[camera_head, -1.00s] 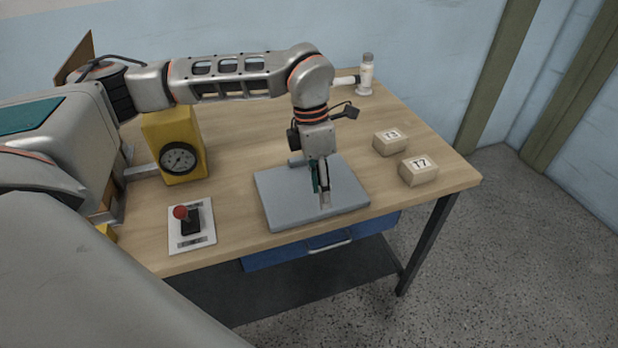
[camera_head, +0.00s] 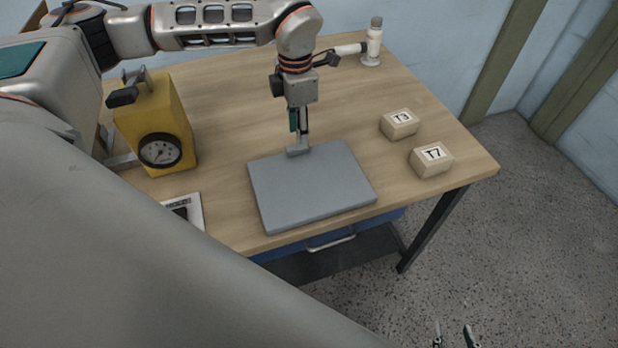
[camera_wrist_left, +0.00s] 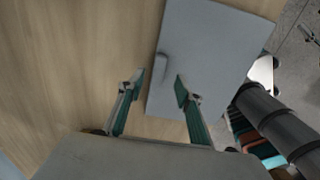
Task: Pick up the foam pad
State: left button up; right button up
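The grey foam pad (camera_head: 318,190) lies flat on the wooden table near its front edge. A small raised grey tab (camera_head: 298,151) stands at its back edge; it also shows in the left wrist view (camera_wrist_left: 161,67). My left gripper (camera_head: 298,133) points down just above the tab at the back edge. In the left wrist view its two fingers (camera_wrist_left: 158,88) are spread with nothing between them, and the pad (camera_wrist_left: 205,60) lies beyond them. Contact with the tab cannot be told. My right gripper (camera_head: 455,338) shows only its spread fingertips at the bottom edge, over the floor.
A yellow box with a dial (camera_head: 178,110) stands left of the pad. Two small blocks, T3 (camera_head: 399,125) and T7 (camera_head: 431,160), are to the right. A white cylinder (camera_head: 374,45) stands at the back. A white switch plate (camera_head: 195,212) is partly hidden at front left.

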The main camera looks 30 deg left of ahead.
pick_arm(q)
jog(key=f, duration=0.4)
jog(key=shift+a, duration=0.2)
grip_shut()
jog(key=shift+r, duration=0.1)
